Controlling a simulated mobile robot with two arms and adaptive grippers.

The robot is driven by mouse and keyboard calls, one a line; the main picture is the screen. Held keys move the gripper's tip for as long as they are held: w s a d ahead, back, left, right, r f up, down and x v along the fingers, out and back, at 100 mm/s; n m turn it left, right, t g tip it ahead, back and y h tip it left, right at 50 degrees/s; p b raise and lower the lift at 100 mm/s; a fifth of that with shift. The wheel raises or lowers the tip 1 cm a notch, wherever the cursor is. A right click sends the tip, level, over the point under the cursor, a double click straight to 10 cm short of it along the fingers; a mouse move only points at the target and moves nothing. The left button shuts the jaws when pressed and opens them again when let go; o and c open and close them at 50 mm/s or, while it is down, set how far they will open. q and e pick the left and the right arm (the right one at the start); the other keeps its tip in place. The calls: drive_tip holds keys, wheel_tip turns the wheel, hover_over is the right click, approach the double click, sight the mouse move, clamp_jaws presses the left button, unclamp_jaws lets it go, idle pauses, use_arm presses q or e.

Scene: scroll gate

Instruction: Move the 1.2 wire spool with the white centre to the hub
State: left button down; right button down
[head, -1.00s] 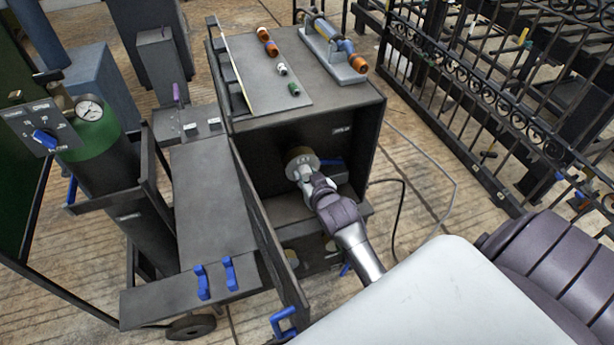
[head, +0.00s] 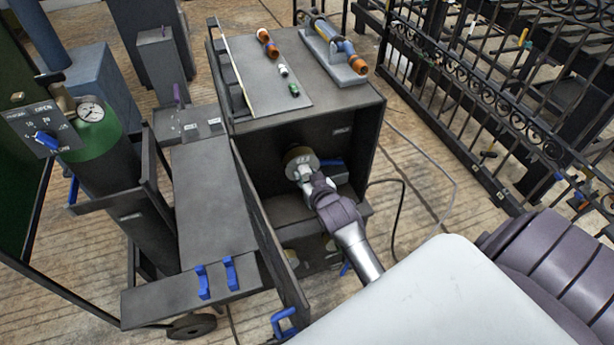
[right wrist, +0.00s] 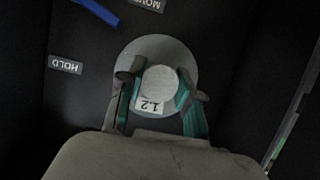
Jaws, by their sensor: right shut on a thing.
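The wire spool (head: 300,155) is a grey-tan disc inside the open upper bay of the dark cabinet, close to its back wall. In the right wrist view the spool (right wrist: 135,58) has a round white centre and a tag reading 1.2. My right gripper (head: 305,176) reaches into the bay from the front. In the wrist view the fingers of my right gripper (right wrist: 160,90) are shut around the white centre, one on each side. Whether the spool touches the wall behind it cannot be told. The hub is not clearly seen. My left gripper is out of view.
A blue lever (head: 330,162) sits right of the spool. A HOLD label (right wrist: 65,65) is on the back wall. The cabinet's open door (head: 262,225) stands close left of my arm. Pale discs (head: 291,257) show in the lower bay. A torch (head: 335,45) lies on top.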

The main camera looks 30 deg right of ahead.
drive_tip(key=shift+w+d+r, duration=0.15)
drive_tip(key=shift+w+r, duration=0.1)
drive_tip(key=shift+w, duration=0.45)
drive_tip(key=shift+p, duration=0.35)
drive_tip(key=shift+w+d, duration=0.1)
drive_tip(key=shift+w, duration=0.2)
idle(0.7)
drive_tip(key=shift+p, duration=0.4)
drive_tip(key=shift+w, duration=0.2)
idle(0.7)
drive_tip(key=c, duration=0.8)
unclamp_jaws()
drive_tip(key=shift+s, duration=0.1)
drive_tip(key=shift+o, duration=0.9)
drive_tip(key=shift+f, duration=0.1)
